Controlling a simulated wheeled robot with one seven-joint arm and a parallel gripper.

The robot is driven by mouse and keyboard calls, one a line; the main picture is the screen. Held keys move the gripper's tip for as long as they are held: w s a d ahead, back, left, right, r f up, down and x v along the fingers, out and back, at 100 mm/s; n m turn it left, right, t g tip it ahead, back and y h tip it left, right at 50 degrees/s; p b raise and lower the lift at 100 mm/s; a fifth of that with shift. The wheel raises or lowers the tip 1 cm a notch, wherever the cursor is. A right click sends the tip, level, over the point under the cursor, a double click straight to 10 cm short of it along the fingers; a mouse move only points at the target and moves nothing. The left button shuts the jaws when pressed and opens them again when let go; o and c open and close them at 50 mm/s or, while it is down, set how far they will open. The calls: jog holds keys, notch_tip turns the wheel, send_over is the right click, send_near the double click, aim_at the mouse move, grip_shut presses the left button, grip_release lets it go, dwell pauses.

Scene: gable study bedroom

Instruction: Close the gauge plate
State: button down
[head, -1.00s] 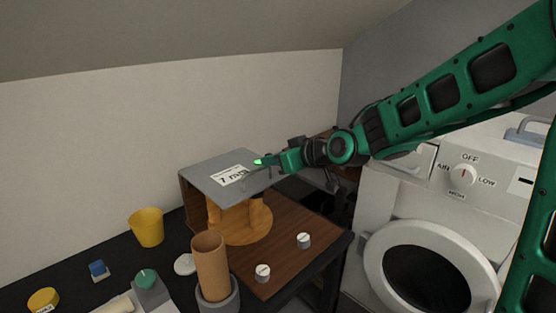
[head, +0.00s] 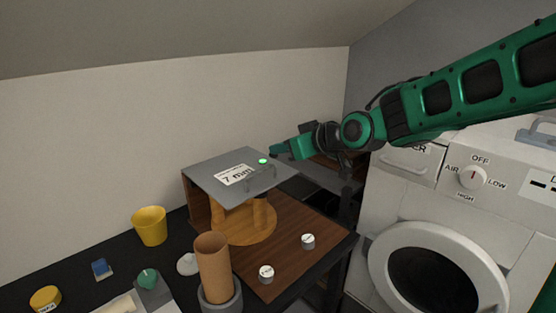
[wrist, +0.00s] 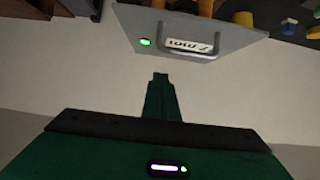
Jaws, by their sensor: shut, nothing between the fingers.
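The gauge plate (head: 215,182) is a flat grey plate with a "7 mm" label, a thin handle and a lit green lamp. It lies level over a wooden stand on the table. In the wrist view the plate (wrist: 170,22) is at the top, its label upside down and its lamp lit green. My gripper (head: 273,151) is shut and empty, just off the plate's back right edge. In the wrist view the gripper (wrist: 160,76) points towards the plate with a gap of wall showing between them.
Two small knobs (head: 308,241) sit on the brown board (head: 290,260). A cork-coloured tube (head: 214,268), a yellow cup (head: 149,226) and a blue block (head: 101,268) stand at the left. A white dryer (head: 440,215) stands at the right. The sloped ceiling (head: 180,40) hangs above.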

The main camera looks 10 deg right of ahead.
jog(key=s+d+f+m+g+h, duration=0.25)
jog(key=s+d+f, duration=0.35)
jog(key=s+d, duration=0.55)
jog(key=s+d+f+m+g+h, duration=0.2)
jog(key=s+d+f+m+h, duration=0.35)
jog(key=d, duration=0.85)
jog(key=s+d+m+g, duration=0.2)
jog(key=s+d+m, duration=0.1)
jog(key=s, duration=0.7)
jog(key=s+d+f+m+g, duration=0.1)
jog(key=s+d, duration=0.4)
jog(key=s, duration=0.5)
jog(key=m+g, duration=0.1)
jog(key=g, duration=0.1)
jog(key=shift+s+f+m+g, duration=0.15)
jog(key=shift+s+m+g, duration=0.1)
jog(key=shift+m+g, duration=0.15)
